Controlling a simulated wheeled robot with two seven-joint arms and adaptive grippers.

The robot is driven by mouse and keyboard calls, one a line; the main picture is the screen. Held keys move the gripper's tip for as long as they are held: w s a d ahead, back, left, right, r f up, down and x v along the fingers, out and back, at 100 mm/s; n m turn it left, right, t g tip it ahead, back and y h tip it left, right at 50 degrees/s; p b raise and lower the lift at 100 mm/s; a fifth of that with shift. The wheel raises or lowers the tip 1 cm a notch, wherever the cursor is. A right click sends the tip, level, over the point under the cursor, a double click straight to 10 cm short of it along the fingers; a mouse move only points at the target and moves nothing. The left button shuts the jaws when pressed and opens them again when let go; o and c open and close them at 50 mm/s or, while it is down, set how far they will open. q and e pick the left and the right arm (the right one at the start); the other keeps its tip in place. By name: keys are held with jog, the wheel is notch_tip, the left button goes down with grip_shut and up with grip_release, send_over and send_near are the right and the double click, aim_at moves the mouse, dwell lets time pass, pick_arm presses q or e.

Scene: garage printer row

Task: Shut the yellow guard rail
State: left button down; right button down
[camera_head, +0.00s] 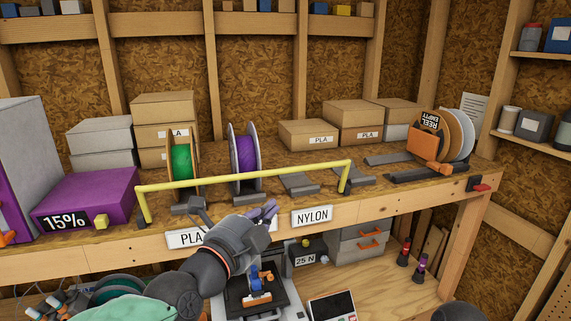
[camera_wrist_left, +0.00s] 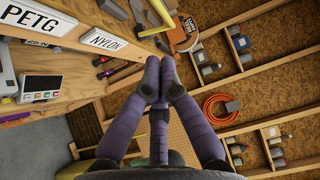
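The yellow guard rail (camera_head: 245,175) runs along the front of the bench, with its bar above the worktop and a short post down at each end. Part of it also shows at the top of the left wrist view (camera_wrist_left: 154,31). My left gripper (camera_head: 268,211) is in front of the bench edge, below the middle of the bar and apart from it in the picture. In the left wrist view its purple fingertips (camera_wrist_left: 160,64) come together with nothing visible between them. The forearm and wrist hide part of the bench front. My right gripper is not in view.
A green spool (camera_head: 181,160) and a purple spool (camera_head: 244,153) stand behind the rail. A purple box marked 15% (camera_head: 85,198) is at left, a tilted reel holder (camera_head: 428,140) at right. PLA and NYLON (camera_head: 312,216) labels mark the bench edge. A printer and drawers sit below.

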pick_arm(q)
send_near(295, 169)
jog(key=w+d, duration=0.3)
jog(key=shift+w+a+p, duration=0.3)
jog(key=shift+w+p, duration=0.2)
jog(key=shift+w, duration=0.25)
